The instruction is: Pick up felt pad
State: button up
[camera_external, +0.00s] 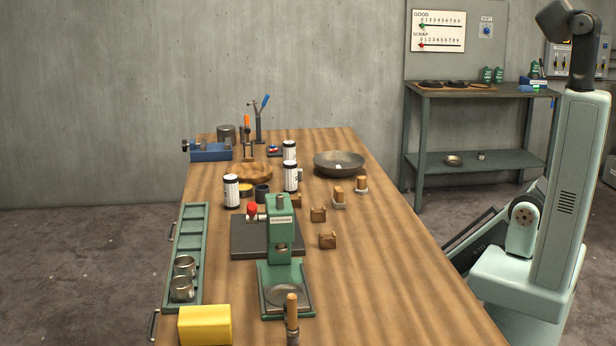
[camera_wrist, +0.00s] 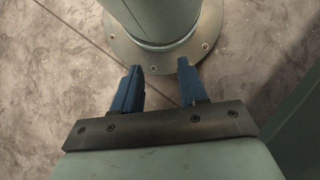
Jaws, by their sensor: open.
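I cannot clearly identify the felt pad. The metal bowl (camera_external: 339,163) sits on the far right part of the bench. My gripper (camera_wrist: 158,68) shows in the wrist view with its two blue fingers apart and nothing between them. It points down towards the floor and the round bolted foot of my base, away from the bench. In the external view its fingers cannot be made out.
The wooden bench (camera_external: 390,290) has free room along its right side. A green press (camera_external: 281,240), brown blocks (camera_external: 327,241), white canisters (camera_external: 231,191), a green tray (camera_external: 189,240) with metal cups and a yellow block (camera_external: 205,325) stand on it. A shelf table (camera_external: 480,92) is behind.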

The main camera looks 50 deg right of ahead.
jog(key=o, duration=0.6)
jog(key=shift+w, duration=0.1)
